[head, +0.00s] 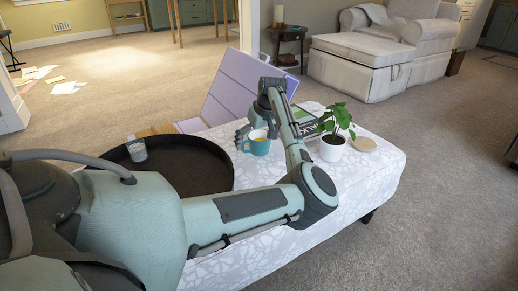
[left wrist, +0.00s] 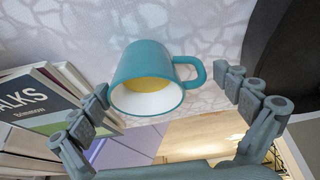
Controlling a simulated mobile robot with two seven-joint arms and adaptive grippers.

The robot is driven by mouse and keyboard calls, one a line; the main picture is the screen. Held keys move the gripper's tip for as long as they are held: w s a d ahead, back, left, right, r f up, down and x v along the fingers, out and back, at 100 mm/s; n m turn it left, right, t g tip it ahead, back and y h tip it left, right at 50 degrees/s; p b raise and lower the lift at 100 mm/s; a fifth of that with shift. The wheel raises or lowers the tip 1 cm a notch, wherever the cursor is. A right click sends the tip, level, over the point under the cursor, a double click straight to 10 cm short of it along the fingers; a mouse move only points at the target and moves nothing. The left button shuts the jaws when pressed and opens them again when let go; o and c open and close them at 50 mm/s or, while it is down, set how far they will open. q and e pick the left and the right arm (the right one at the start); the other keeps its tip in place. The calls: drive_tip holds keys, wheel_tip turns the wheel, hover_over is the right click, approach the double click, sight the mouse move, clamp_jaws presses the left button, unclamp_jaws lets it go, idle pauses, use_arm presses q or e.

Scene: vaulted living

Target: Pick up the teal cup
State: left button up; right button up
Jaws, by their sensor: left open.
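The teal cup (head: 259,148) stands on the white patterned ottoman, just right of a round dark tray. In the left wrist view the cup (left wrist: 141,62) shows a white inside with yellow at the bottom, and its handle points right. My left gripper (head: 256,129) is above and around the cup in the head view, with its arm reaching over the ottoman. In the left wrist view my left gripper (left wrist: 168,84) is open, with one finger on each side of the cup and visible gaps between. My right gripper is not in view.
The dark tray (head: 190,178) holds a small glass (head: 137,150). Books (left wrist: 42,98) lie close to the cup, opposite its handle. A potted plant (head: 332,146) and a tan disc (head: 363,144) stand farther right on the ottoman (head: 345,190). The ottoman's front right is clear.

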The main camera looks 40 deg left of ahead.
use_arm(q)
drive_tip(key=shift+x, duration=0.8)
drive_tip(key=shift+r, duration=0.1)
drive_tip(key=c, duration=1.2)
drive_tip(key=shift+o, duration=0.2)
